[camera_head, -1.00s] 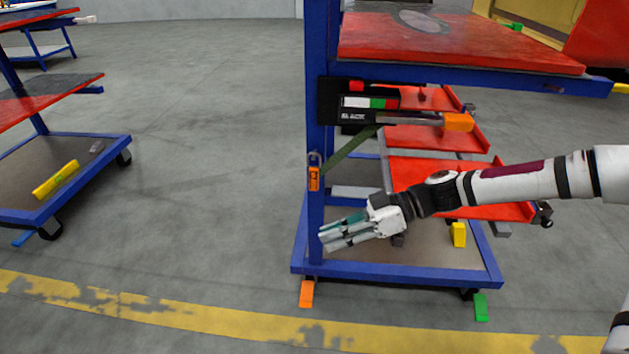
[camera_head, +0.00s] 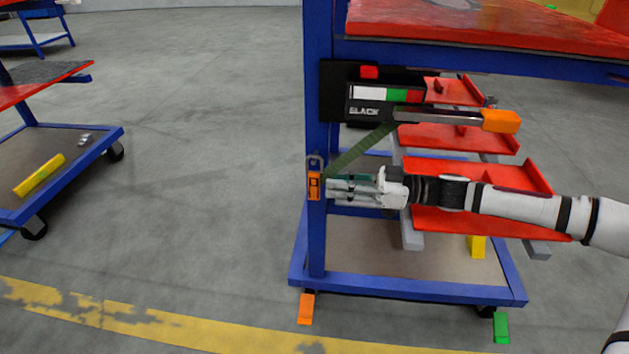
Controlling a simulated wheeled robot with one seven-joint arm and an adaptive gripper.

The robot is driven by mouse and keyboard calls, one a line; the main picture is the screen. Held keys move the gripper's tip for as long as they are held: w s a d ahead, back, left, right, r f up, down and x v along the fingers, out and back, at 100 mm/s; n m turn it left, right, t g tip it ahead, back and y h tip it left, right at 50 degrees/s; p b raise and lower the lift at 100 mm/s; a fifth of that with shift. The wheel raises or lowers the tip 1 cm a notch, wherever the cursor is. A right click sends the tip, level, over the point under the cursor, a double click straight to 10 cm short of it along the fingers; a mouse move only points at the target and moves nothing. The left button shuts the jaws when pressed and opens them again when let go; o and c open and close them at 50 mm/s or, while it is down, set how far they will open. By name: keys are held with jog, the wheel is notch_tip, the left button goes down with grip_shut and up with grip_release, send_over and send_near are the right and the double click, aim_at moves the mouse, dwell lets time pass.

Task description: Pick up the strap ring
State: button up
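The strap ring appears to be the grey loop (camera_head: 314,160) at the top of an orange lock-like piece (camera_head: 314,187) on the blue post. A green strap (camera_head: 358,151) runs from it up to the black tensioner box. My gripper (camera_head: 331,188) points left, level with the orange piece and just right of it. Its fingers look parted with a gap between them, and I see nothing held. Whether the fingertips touch the orange piece or are in front of it, I cannot tell.
Red shelves (camera_head: 480,180) stand behind my arm. A black box (camera_head: 340,95) and a bar with an orange handle (camera_head: 500,121) sit above.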

aim_at(314, 198)
jog(key=shift+w+a+b, duration=0.15)
jog(key=shift+a+b, duration=1)
jog(key=shift+a, duration=1.65)
grip_shut()
